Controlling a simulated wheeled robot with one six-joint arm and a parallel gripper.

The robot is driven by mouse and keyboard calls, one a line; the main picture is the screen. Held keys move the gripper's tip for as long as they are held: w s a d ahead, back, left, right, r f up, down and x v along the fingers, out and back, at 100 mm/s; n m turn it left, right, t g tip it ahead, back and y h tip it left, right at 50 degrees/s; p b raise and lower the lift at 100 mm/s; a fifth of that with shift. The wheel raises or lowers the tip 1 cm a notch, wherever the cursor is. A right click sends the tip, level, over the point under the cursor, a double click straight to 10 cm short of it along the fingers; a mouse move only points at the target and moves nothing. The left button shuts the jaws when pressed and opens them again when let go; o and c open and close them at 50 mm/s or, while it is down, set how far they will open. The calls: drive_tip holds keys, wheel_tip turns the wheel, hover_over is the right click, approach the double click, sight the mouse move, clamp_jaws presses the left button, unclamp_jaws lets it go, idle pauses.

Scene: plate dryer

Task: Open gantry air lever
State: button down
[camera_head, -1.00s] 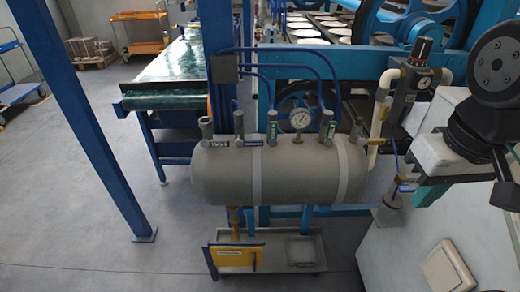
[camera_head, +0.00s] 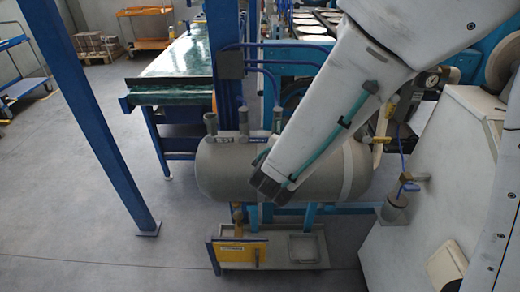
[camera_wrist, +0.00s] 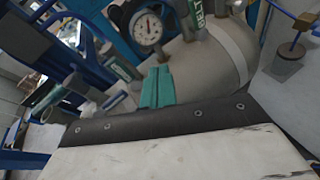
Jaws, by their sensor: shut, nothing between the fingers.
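The grey air tank (camera_head: 218,170) carries a row of upright valves with small labels on lever-like tags. The leftmost valve (camera_head: 211,124) and the one beside it (camera_head: 243,118) show in the head view; my arm covers the right part of the row. I cannot read which lever is the gantry one. In the wrist view a green-labelled valve (camera_wrist: 113,60) stands left of the gauge (camera_wrist: 147,27), and a valve marked BELT (camera_wrist: 197,14) stands right of it. My gripper (camera_wrist: 157,82) has teal fingers, shut and empty, pointing towards the tank; whether they touch a valve is unclear.
A blue post (camera_head: 95,120) stands left of the tank. A tray with a yellow panel (camera_head: 238,254) lies below.

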sight(260, 149)
drive_tip(key=s+a+f+n+y, duration=0.1)
drive_tip(key=a+f+n+y, duration=0.4)
drive_tip(key=a, duration=0.5)
drive_tip(key=shift+f+n+t, duration=0.4)
drive_tip(key=shift+f+n, duration=0.05)
drive_tip(key=shift+n, duration=0.35)
drive_tip(key=x, duration=1)
drive_tip(key=shift+d, duration=0.1)
